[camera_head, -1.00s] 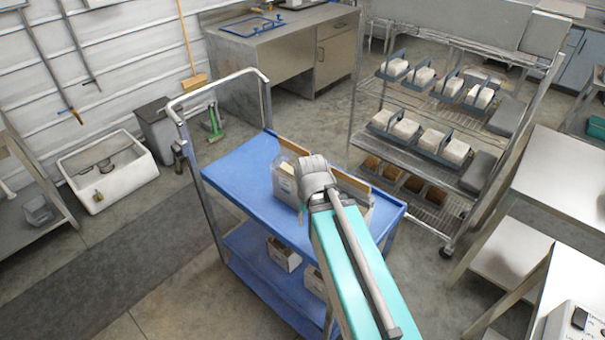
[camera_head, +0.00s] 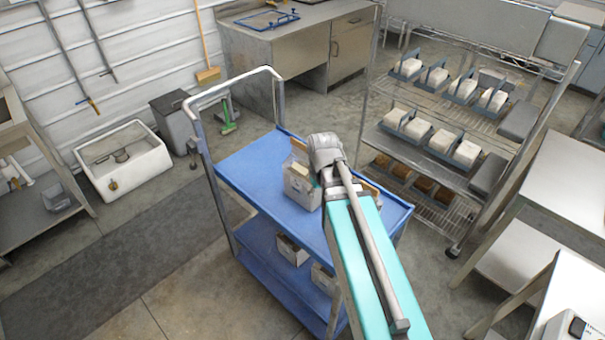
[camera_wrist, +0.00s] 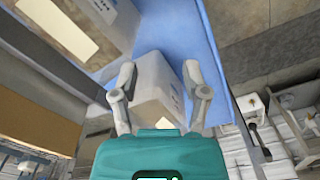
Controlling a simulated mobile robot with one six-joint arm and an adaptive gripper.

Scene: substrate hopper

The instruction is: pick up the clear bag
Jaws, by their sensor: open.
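My gripper (camera_wrist: 159,72) is open in the wrist view, with a finger on each side of a pale grey, boxy bag (camera_wrist: 157,92) with small dark print. I cannot tell whether either finger touches it, or for sure that it is the clear bag. In the head view a pale, see-through-looking bag (camera_head: 301,190) with a cream block at its top stands on the blue cart's (camera_head: 246,167) upper shelf, just left of my wrist. My wrist hides the gripper's fingers and part of the cart top there.
A brown cardboard edge (camera_wrist: 38,118) is close on the left of the wrist view. Small boxes (camera_head: 291,250) stand on the cart's lower shelf. A wire rack (camera_head: 455,205) with white blocks stands right of the cart. The cart top's left part is clear.

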